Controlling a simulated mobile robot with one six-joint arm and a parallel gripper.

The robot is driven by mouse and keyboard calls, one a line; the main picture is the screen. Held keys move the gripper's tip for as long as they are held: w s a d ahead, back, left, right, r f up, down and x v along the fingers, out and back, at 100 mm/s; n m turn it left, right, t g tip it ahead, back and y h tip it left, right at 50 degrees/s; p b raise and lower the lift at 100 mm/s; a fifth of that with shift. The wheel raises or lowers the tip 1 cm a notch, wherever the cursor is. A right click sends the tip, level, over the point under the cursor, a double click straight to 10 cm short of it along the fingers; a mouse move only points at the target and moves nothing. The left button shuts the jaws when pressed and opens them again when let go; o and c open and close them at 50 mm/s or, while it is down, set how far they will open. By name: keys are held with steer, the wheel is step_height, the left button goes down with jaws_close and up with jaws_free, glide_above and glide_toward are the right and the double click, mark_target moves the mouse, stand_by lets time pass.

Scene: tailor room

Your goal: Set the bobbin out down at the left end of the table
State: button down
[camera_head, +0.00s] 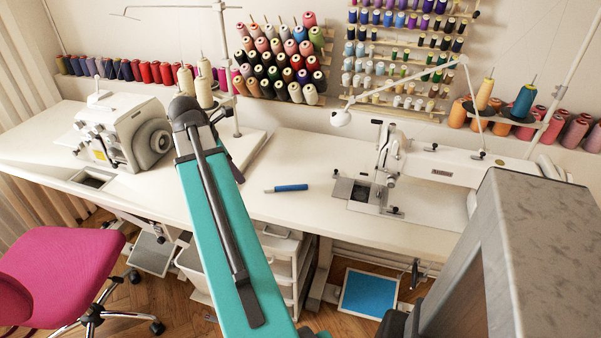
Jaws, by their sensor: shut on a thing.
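The long white table (330,220) runs across the view. Its left end (35,145) is bare at the corner, left of a white overlock machine (125,135). I cannot pick out the bobbin. My teal arm rises from the bottom of the picture to a dark joint over the table, right of that machine.
A blue-handled tool (286,188) lies mid-table. A sewing machine (440,165) stands at right, with a thin lamp arm (400,90) over it. Thread cones (280,60) fill a wall rack. A pink chair (60,270) stands before the table's left part.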

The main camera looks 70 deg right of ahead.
steer(key=s+d+f+b, duration=0.1)
steer(key=s+d, duration=0.1)
steer(key=s, duration=0.5)
steer(key=s+d+f+b, duration=0.1)
steer(key=s+d+b, duration=0.1)
steer(key=s, duration=0.5)
steer(key=s+d+f+b, duration=0.1)
steer(key=s+d+b, duration=0.1)
steer(key=s, duration=0.5)
steer(key=shift+s+d+f, duration=0.2)
steer(key=shift+d, duration=0.2)
steer(key=shift+s+d+f, duration=0.15)
steer(key=shift+d+f, duration=0.05)
steer(key=shift+d, duration=0.2)
steer(key=shift+w+d+r+p, duration=0.15)
steer(key=shift+d+r+p, duration=0.1)
steer(key=shift+p, duration=0.85)
steer(key=d+p, duration=0.1)
steer(key=p, duration=0.3)
steer(key=shift+w+p, duration=0.3)
steer(key=shift+p, duration=0.1)
steer(key=d+p, duration=0.1)
steer(key=p, duration=0.6)
steer(key=shift+w+f+p, duration=0.25)
steer(key=shift+w+p, duration=0.15)
